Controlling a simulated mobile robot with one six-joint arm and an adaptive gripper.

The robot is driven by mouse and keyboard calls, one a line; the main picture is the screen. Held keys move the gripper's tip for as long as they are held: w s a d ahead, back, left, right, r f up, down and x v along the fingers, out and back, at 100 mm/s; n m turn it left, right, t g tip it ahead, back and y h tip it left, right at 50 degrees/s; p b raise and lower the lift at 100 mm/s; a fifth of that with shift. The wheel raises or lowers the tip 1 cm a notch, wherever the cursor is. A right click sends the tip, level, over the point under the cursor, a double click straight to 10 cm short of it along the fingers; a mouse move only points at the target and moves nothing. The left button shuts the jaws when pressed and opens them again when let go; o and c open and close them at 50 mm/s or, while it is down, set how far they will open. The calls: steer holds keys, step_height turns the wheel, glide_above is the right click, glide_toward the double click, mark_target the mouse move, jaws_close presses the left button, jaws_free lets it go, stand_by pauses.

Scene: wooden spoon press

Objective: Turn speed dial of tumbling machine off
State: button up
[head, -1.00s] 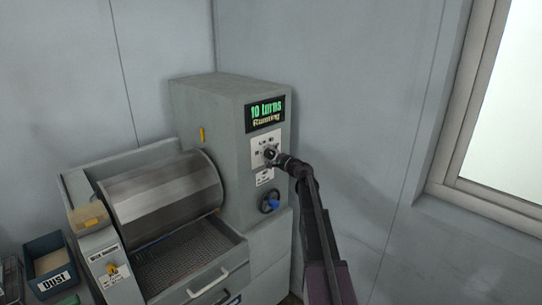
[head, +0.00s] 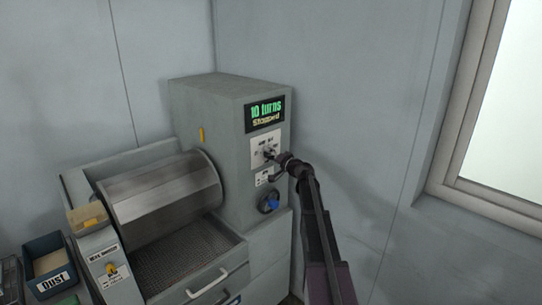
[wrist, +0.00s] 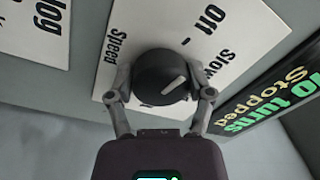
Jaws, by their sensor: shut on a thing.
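The tumbling machine (head: 225,125) stands against the wall, and its display (head: 265,112) reads "10 turns" above a second line. In the wrist view the display (wrist: 285,95) reads "Stopped". The speed dial (wrist: 165,72) is a round black knob with a slanted white mark, on a white plate (wrist: 150,25) lettered "Speed", "Off" and "Slow". I cannot tell for certain which label the mark points at. My gripper (wrist: 160,96) is shut on the dial, one finger at each side. In the head view my gripper (head: 276,158) is at the panel and partly hides the dial.
A blue knob (head: 270,203) sits below the panel. A metal drum (head: 160,192) and a tray with a white handle (head: 208,283) are at the left. A blue bin marked "Dust" (head: 52,284) stands at far left.

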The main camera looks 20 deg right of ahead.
steer(key=shift+w+d, duration=0.1)
stand_by(0.3)
steer(key=o, duration=1.1)
steer(key=s+a+f+n+g+y, duration=0.1)
steer(key=s+a+f+n+g, duration=0.35)
steer(key=s+a, duration=0.6)
steer(key=s+a+f+n+g+y, duration=0.15)
steer(key=s+a+f+g, duration=0.55)
steer(key=a, duration=0.7)
steer(key=shift+s+a+f+n+g+h, duration=0.35)
steer(key=shift+s+f+g+h, duration=0.85)
steer(key=shift+s, duration=2.8)
steer(key=shift+s+a+f+n+g+h, duration=0.45)
steer(key=shift+s+f+h, duration=1.15)
steer(key=shift+s, duration=2.4)
steer(key=shift+s+a+f+n+g+h, duration=0.1)
steer(key=shift+s+a+f+g+h, duration=0.3)
steer(key=shift+s+f+g+h, duration=2.3)
